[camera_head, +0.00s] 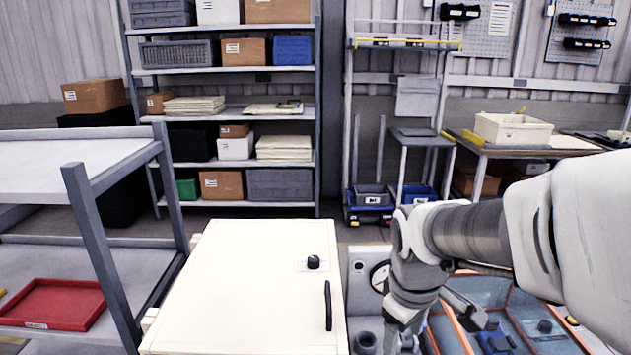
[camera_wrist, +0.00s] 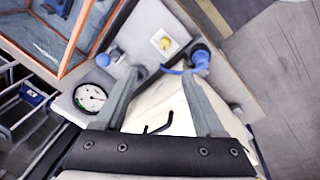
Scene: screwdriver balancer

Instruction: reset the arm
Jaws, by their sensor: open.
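My arm reaches in from the right in the head view and bends down over a light panel (camera_head: 361,262) beside a white cabinet (camera_head: 240,285). In the wrist view, my gripper (camera_wrist: 163,76) is open, with its two fingers spread and nothing seen between them. Below the fingers lies the panel with a round gauge (camera_wrist: 90,97), a yellow button (camera_wrist: 165,44) and blue knobs, one at the right (camera_wrist: 200,57). The right fingertip appears close to this knob; I cannot tell whether they touch. The fingertips are not clear in the head view.
The cabinet has a black handle (camera_head: 328,305) and a black knob (camera_head: 313,262). An orange-edged glass case (camera_head: 495,290) stands below my arm. A grey rack (camera_head: 75,190) with a red tray (camera_head: 52,304) is at the left. Shelves (camera_head: 225,115) and a workbench (camera_head: 530,152) stand behind.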

